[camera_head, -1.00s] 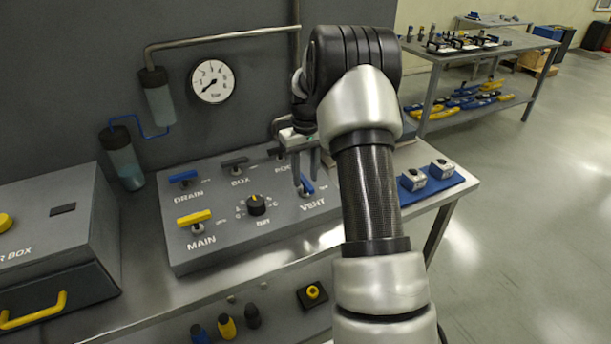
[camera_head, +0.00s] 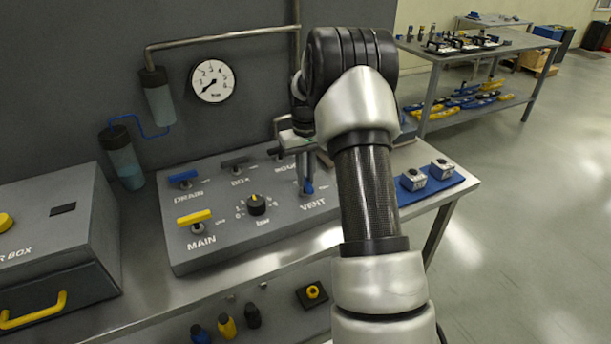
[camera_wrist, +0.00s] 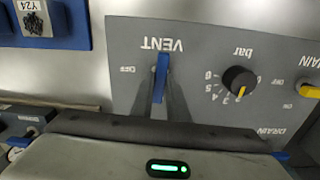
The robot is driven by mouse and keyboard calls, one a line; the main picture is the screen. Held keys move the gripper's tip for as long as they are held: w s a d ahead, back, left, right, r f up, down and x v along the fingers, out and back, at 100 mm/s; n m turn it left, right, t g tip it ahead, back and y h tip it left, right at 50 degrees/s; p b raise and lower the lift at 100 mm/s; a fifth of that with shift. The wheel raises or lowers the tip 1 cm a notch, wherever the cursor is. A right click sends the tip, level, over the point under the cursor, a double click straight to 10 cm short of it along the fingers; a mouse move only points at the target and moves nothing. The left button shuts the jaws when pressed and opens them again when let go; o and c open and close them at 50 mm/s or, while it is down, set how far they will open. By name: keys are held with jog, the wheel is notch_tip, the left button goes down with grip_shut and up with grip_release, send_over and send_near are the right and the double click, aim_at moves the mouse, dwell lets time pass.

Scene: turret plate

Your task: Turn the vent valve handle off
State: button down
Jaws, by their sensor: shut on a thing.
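The blue vent valve handle (camera_head: 308,187) stands above the VENT label on the grey valve panel (camera_head: 270,232). My gripper (camera_head: 306,178) points down over it, with its fingers at the handle. In the wrist view the blue vent handle (camera_wrist: 161,76) lies between the two finger tips of my gripper (camera_wrist: 163,90), and the gripper is shut on it. There the handle points along the picture's vertical, towards the VENT label, with an OFF mark to its left. The handle's rear part is hidden by the fingers.
A blue tray (camera_head: 440,188) with two small blocks sits right of the panel. A gauge (camera_head: 212,81) hangs behind.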

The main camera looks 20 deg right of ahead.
aim_at(306, 180)
jog(key=m, duration=0.4)
jog(key=shift+m, duration=0.4)
jog(key=m, duration=0.3)
jog(key=shift+m, duration=0.3)
jog(key=m, duration=0.4)
jog(key=shift+r+m+p, duration=0.1)
jog(key=shift+m+p, duration=0.2)
jog(key=shift+p, duration=0.1)
jog(key=shift+m+p, duration=0.35)
jog(key=shift+m, duration=1.75)
jog(key=c, duration=1.7)
grip_release()
notch_tip(306, 180, up, 17)
jog(key=shift+r, duration=0.2)
